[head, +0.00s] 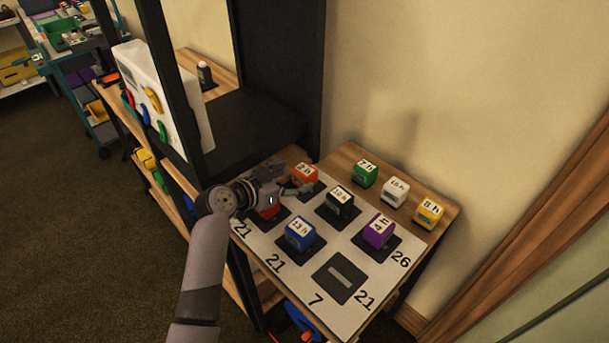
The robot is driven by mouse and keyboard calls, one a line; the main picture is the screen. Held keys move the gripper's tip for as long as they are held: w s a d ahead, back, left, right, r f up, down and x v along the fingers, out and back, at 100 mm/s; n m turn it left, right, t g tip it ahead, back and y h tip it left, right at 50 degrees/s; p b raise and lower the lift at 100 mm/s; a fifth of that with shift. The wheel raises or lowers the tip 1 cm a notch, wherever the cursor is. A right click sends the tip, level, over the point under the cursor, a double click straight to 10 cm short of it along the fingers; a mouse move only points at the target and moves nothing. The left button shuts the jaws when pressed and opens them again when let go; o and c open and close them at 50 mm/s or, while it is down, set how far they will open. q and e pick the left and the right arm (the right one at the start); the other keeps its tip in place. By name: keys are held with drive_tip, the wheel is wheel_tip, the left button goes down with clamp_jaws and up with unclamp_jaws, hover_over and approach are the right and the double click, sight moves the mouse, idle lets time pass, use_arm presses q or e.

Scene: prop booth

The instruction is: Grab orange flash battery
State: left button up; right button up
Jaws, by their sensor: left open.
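An orange battery block (305,174) with a white top label reading about "2 h" sits at the back left of the white board (318,292). My left gripper (292,180) comes in from the left, its open fingers pointing at the orange block. The fingers are at or very near its left side; I cannot tell whether they touch it. A red block (268,208) sits below the gripper and is partly hidden by it. My right gripper is not in view.
On the board stand blue (300,236), black (340,201) and purple (379,231) blocks; one dark pad (339,278) is empty. Green (364,174), white (394,192) and yellow (428,213) blocks line the wooden back edge. A black frame (262,125) rises behind left.

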use_arm(q)
drive_tip(key=shift+x, duration=1.25)
drive_tip(key=shift+c, duration=0.2)
drive_tip(key=c, duration=1.5)
